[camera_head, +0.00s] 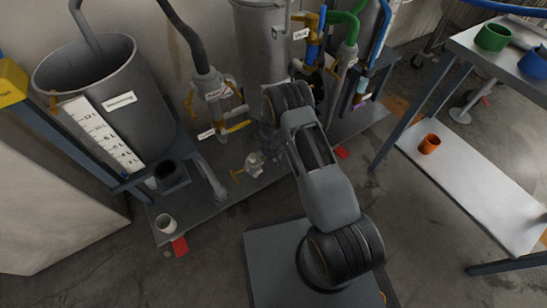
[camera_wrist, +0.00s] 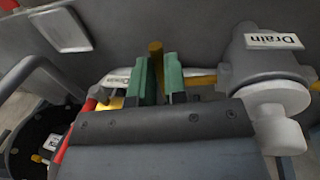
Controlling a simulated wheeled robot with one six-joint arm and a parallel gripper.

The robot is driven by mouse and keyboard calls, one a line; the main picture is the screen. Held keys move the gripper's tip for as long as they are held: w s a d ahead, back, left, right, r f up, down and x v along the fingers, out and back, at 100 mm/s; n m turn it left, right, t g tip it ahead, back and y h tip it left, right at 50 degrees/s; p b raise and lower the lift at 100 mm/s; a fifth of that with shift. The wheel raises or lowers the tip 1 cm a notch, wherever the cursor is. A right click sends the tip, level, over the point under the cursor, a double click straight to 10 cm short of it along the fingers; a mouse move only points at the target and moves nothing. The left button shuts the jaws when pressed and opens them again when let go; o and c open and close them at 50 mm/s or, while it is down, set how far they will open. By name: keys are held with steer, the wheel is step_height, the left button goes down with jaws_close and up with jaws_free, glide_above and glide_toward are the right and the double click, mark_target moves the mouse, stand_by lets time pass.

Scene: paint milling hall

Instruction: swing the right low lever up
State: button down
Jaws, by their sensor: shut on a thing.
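My gripper (camera_wrist: 157,80) shows in the wrist view with two green fingers, shut on a yellow lever (camera_wrist: 156,58). The end of the lever stands up between the fingers. A yellow bar reaches right from behind the right finger towards a grey valve body (camera_wrist: 265,70) labelled "Drain", with a pale round cap at its lower right. I cannot tell how far the lever is turned. In the head view my arm hides the gripper and the held lever.
In the head view, a small valve (camera_head: 254,162) with a yellow handle sits low, left of my arm.

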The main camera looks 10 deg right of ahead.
steer(key=c, duration=1.1)
jaws_free()
steer(key=shift+c, duration=0.2)
steer(key=p+v, duration=0.3)
steer(key=v, duration=0.4)
steer(key=shift+r, duration=0.25)
steer(key=shift+a, duration=0.1)
